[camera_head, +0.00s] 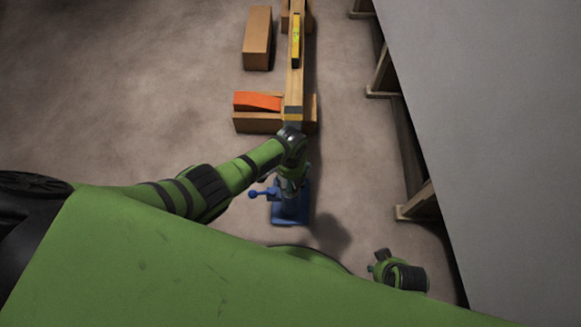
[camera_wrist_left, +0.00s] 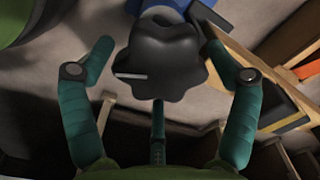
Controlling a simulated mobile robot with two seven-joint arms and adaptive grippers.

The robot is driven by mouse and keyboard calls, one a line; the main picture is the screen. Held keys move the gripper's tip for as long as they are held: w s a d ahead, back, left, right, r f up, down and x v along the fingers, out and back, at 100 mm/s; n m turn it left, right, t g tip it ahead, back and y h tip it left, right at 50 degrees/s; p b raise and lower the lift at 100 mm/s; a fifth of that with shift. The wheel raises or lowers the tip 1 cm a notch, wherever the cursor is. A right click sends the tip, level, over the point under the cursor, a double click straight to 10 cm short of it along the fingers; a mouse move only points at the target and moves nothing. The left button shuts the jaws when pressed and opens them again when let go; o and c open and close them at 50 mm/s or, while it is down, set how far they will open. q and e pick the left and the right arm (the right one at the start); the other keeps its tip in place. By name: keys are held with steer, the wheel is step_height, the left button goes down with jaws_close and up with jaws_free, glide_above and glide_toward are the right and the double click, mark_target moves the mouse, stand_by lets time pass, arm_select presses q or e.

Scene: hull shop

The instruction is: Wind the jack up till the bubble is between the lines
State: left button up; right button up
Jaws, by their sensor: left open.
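The blue jack (camera_head: 290,210) stands on the floor near the end of a wooden beam (camera_head: 294,85), with a blue lever at its left. A black lobed knob (camera_wrist_left: 165,60) fills the middle of the left wrist view, with blue behind it. My left gripper (camera_wrist_left: 159,68) is open around the knob, its teal fingers apart on both sides and one below; contact is unclear. In the head view my left gripper (camera_head: 289,182) hides the jack's top. A yellow spirit level (camera_head: 296,42) lies on the beam; its bubble is too small to read. My right gripper (camera_head: 380,265) is low at the right, its jaws unclear.
An orange wedge (camera_head: 257,101) lies on a wooden block (camera_head: 256,123) left of the beam. Another block (camera_head: 257,38) stands at the back left. A large grey panel (camera_head: 490,110) with wooden supports (camera_head: 416,204) bounds the right. The floor at left is clear.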

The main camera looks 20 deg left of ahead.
arm_select(q)
step_height(320, 180, up, 11)
stand_by(0.5)
steer(key=shift+s, duration=0.1)
stand_by(0.3)
steer(key=s+a+f+n+t, duration=0.1)
steer(key=s+a+f, duration=0.2)
steer(key=s+f, duration=0.35)
steer(key=s+a+f+t, duration=0.15)
steer(key=s+f, duration=0.25)
steer(key=s, duration=0.6)
steer(key=s+a+r+p, duration=0.2)
steer(key=s+r+p, duration=0.1)
steer(key=s+p, duration=0.6)
steer(key=s+a+r+g+p, duration=0.1)
steer(key=s+a+r+p, duration=0.2)
steer(key=s+p, duration=0.6)
steer(key=p, duration=0.4)
steer(key=shift+s+p, duration=0.3)
steer(key=shift+s, duration=0.1)
arm_select(e)
steer(key=s+d+r, duration=0.1)
steer(key=s+r, duration=0.2)
steer(key=s, duration=0.5)
steer(key=s+d+r+g, duration=0.1)
steer(key=s+d+r, duration=0.1)
steer(key=s, duration=0.7)
steer(key=shift+r+g, duration=0.3)
steer(key=shift+r, duration=0.2)
